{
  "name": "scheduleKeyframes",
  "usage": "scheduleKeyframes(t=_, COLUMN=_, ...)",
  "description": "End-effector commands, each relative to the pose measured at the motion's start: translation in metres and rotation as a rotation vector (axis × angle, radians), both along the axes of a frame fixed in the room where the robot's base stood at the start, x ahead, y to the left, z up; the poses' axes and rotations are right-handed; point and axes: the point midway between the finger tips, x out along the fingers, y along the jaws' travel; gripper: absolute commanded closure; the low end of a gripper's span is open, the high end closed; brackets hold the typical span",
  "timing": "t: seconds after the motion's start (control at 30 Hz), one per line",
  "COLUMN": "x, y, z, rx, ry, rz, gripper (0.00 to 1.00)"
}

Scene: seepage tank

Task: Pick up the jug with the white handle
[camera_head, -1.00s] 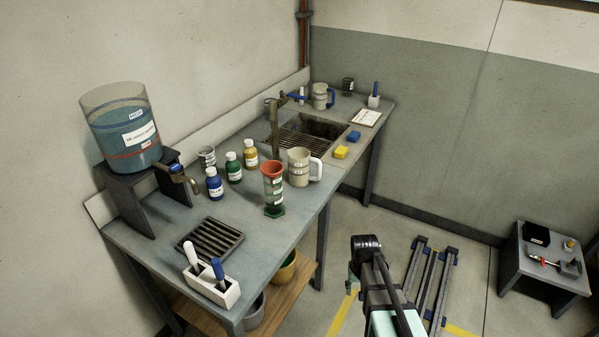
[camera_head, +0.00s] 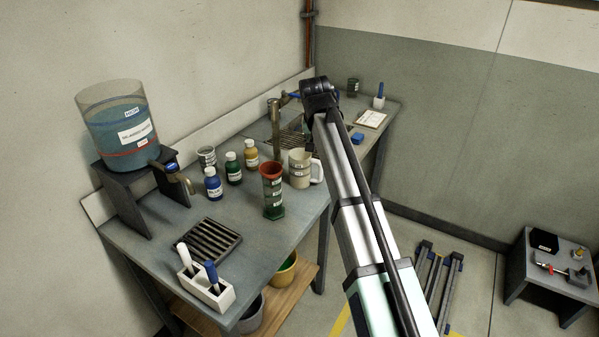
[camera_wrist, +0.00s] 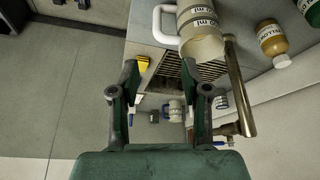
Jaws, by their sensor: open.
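The jug with the white handle (camera_head: 299,169) is a beige, marked jug standing upright on the bench, its handle toward the right. In the wrist view the jug (camera_wrist: 202,40) is at the top, with its white handle (camera_wrist: 161,22) on its left. My gripper (camera_wrist: 160,72) is open and empty, its two fingers spread apart. It is apart from the jug, which lies beyond the fingertips in that view. In the head view my wrist is above the sink end of the bench, and the fingers cannot be made out.
A red-topped green cylinder (camera_head: 272,190) stands just left of the jug, with several bottles behind. A metal tap (camera_head: 276,130) rises behind it. A blue-handled jug (camera_wrist: 175,110) shows in the wrist view. A blue sponge (camera_head: 356,138) lies near the sink.

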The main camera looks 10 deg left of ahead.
Motion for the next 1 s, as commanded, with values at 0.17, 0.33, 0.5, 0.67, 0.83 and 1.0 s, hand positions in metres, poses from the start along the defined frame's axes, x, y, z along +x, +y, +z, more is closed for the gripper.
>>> scheduleKeyframes(t=0.17, x=0.0, y=-0.003, z=-0.014, rx=0.009, ry=0.019, rz=-0.049, gripper=0.53)
scheduleKeyframes(t=0.33, x=0.011, y=-0.004, z=-0.041, rx=0.008, ry=0.019, rz=-0.048, gripper=0.53)
scheduleKeyframes(t=0.5, x=0.024, y=-0.006, z=-0.072, rx=0.008, ry=0.02, rz=-0.048, gripper=0.53)
scheduleKeyframes(t=0.67, x=0.034, y=-0.006, z=-0.096, rx=0.008, ry=0.018, rz=-0.048, gripper=0.53)
scheduleKeyframes(t=0.83, x=0.039, y=-0.007, z=-0.11, rx=0.009, ry=0.017, rz=-0.048, gripper=0.53)
scheduleKeyframes(t=1.0, x=0.042, y=-0.007, z=-0.115, rx=0.009, ry=0.016, rz=-0.048, gripper=0.53)
